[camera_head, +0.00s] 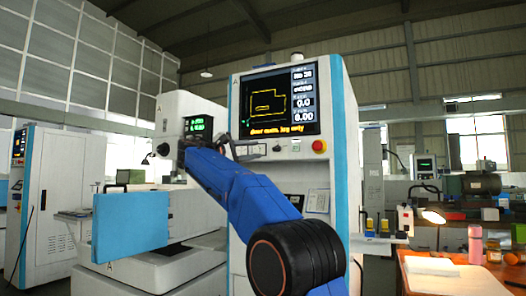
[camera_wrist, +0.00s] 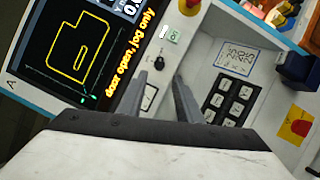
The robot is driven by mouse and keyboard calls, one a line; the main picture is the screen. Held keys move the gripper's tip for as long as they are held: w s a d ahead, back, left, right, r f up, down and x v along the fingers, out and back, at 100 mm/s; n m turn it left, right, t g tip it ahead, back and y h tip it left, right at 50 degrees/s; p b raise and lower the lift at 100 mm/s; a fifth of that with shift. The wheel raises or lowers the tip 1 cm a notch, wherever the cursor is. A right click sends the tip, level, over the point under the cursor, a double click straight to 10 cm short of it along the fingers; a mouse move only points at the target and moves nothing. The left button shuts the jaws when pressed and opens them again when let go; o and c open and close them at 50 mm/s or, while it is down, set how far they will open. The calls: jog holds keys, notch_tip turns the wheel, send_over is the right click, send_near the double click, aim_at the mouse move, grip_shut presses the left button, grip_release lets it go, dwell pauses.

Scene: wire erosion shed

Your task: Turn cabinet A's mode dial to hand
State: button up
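Cabinet A (camera_head: 340,120) stands in the middle of the head view, white with blue edges. Its lit screen (camera_head: 278,102) carries yellow text, which reads "door open, jog only" in the wrist view. My gripper (camera_wrist: 160,80) is open and empty, its two dark fingers apart in front of the panel below the screen. A small pale plate with dark marks (camera_wrist: 150,97) shows between the fingers, partly hidden. A small black knob (camera_wrist: 163,50) with a green label lies just beyond the fingertips. I cannot tell which is the mode dial, nor read its setting.
A red stop button (camera_head: 319,146) sits right of the knob row. A black keypad (camera_wrist: 228,98) and a paper label (camera_wrist: 238,57) lie lower on the panel. A blue door panel (camera_head: 130,225) stands at left. A lit workbench (camera_head: 450,280) is at right.

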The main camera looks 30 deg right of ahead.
jog(key=v, duration=0.6)
jog(key=shift+a, duration=0.35)
jog(key=shift+s+f, duration=0.1)
jog(key=shift+f, duration=0.1)
jog(key=s+d+f+y, duration=0.3)
jog(key=s+f+y, duration=0.2)
jog(key=s+f, duration=0.55)
jog(key=s+d+f+y, duration=0.35)
jog(key=s+f, duration=0.35)
jog(key=f, duration=0.6)
jog(key=s+a+f+m+y, duration=0.2)
jog(key=s+a+f+y, duration=0.1)
jog(key=s+f, duration=0.7)
jog(key=s+a+f+m+y, duration=0.2)
jog(key=s+a+f+y, duration=0.1)
jog(key=s+f, duration=0.7)
jog(key=s+a+f+m+y, duration=0.2)
jog(key=s+a+f+y, duration=0.2)
jog(key=s+f, duration=0.6)
notch_tip(320, 180, down, 5)
jog(key=shift+s+a+f+m+g, duration=0.25)
jog(key=shift+a+m+g, duration=0.15)
jog(key=shift+a, duration=0.25)
